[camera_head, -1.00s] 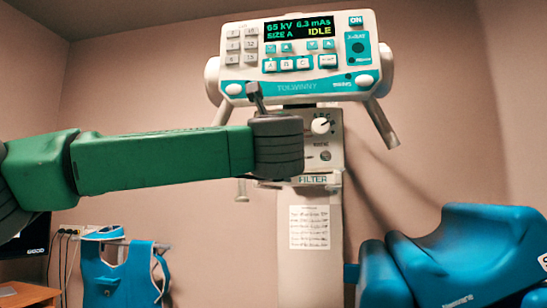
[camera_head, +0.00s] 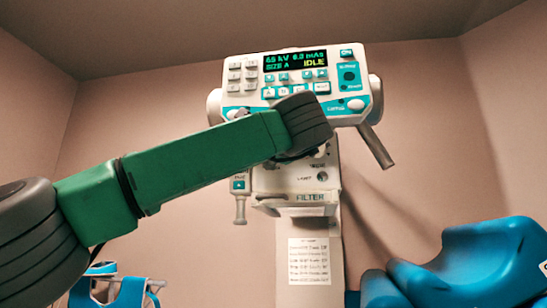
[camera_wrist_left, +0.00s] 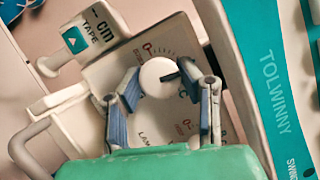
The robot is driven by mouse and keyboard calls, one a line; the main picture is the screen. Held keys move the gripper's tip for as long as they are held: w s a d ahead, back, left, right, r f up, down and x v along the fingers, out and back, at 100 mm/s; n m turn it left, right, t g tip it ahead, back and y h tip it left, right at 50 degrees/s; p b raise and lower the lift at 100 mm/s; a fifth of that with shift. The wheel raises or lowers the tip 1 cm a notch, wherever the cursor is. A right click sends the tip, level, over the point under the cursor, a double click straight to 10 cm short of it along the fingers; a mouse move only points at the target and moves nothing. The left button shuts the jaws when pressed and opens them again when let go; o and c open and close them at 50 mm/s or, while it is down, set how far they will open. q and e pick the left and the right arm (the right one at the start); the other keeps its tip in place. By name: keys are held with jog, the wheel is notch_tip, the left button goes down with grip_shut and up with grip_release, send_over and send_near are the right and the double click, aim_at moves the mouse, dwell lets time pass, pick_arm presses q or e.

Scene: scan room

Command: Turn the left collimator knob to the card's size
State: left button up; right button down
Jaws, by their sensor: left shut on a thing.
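The left collimator knob (camera_wrist_left: 158,73) is a round white dial with a dark pointer, set on a pale plate with a printed scale. In the left wrist view, my left gripper (camera_wrist_left: 161,84) has its blue-padded fingers on either side of the knob and is shut on it. In the head view, my left wrist covers this knob and the fingers. The collimator front (camera_head: 290,181) shows below my wrist, with part of another knob (camera_head: 320,152) at its right. A white card (camera_head: 309,261) with lines of small print is on the column below. My right gripper is out of view.
The console (camera_head: 348,105) stands above the collimator; its display (camera_head: 295,60) reads SIZE A and IDLE. A tape unit (camera_wrist_left: 78,40) hangs at the collimator's left. A blue padded seat (camera_head: 470,265) is at lower right. The wall at left is clear.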

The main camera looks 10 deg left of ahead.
pick_arm(q)
jog(key=shift+f, duration=0.15)
dwell(0.3)
jog(key=o, duration=1.2)
jog(key=shift+c, duration=0.2)
jog(key=shift+a, duration=0.1)
jog(key=shift+s, duration=0.1)
jog(key=v, duration=1.1)
jog(key=shift+s+d, duration=0.3)
